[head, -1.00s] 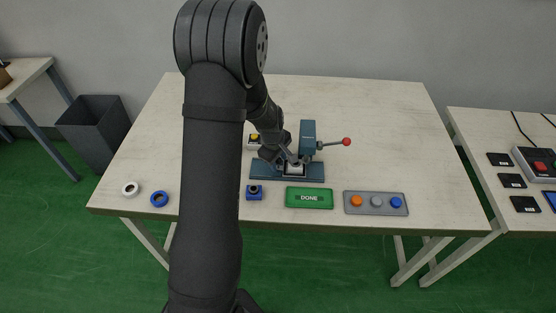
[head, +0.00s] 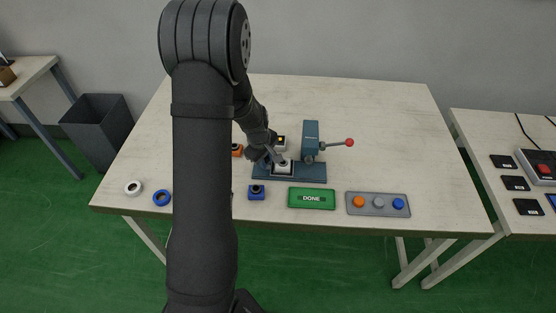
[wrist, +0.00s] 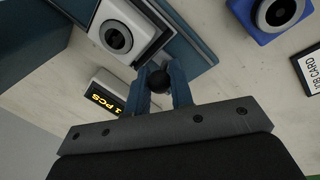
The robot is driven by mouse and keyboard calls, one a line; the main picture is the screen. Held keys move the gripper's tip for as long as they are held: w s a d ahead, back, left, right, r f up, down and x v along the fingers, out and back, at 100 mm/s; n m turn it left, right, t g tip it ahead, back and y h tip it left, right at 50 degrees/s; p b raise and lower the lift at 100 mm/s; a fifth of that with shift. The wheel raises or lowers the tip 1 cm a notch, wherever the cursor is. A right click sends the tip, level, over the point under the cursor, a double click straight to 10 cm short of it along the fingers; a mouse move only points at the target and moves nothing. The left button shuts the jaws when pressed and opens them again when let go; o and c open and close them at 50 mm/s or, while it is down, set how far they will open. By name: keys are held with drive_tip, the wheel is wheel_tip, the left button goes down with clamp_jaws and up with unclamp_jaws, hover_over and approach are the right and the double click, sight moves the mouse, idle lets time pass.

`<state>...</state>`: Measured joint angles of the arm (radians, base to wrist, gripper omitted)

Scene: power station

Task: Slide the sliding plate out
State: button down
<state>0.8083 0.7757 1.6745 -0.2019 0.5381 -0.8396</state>
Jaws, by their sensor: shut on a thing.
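The sliding plate (head: 283,170) is a pale block with a dark round part on top. It sits at the left part of the blue press base (head: 316,172), left of the upright press head (head: 310,139). In the wrist view the plate (wrist: 134,20) carries a ring-shaped part (wrist: 116,37) with a dark centre. My gripper (wrist: 158,84) is shut on a round black knob (wrist: 160,82) beside the plate; the join between knob and plate is hard to see. In the head view my gripper (head: 274,159) is at the plate's left side, partly hidden by my wrist.
A counter reading "1 PCS" (wrist: 106,94) stands near my gripper. A blue block (head: 256,193), a green DONE panel (head: 312,198) and a three-button panel (head: 378,204) lie in front. A red-knobbed lever (head: 349,143) sticks out right. The table's back is clear.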

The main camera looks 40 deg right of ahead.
drive_tip(key=shift+w+a, duration=1.2)
drive_tip(key=shift+w, duration=0.05)
drive_tip(key=c, duration=1.3)
unclamp_jaws()
drive_tip(key=shift+a, duration=0.1)
drive_tip(key=shift+r, duration=0.55)
drive_tip(key=a+r, duration=0.3)
drive_tip(key=r, duration=1.3)
drive_tip(key=shift+s, duration=0.35)
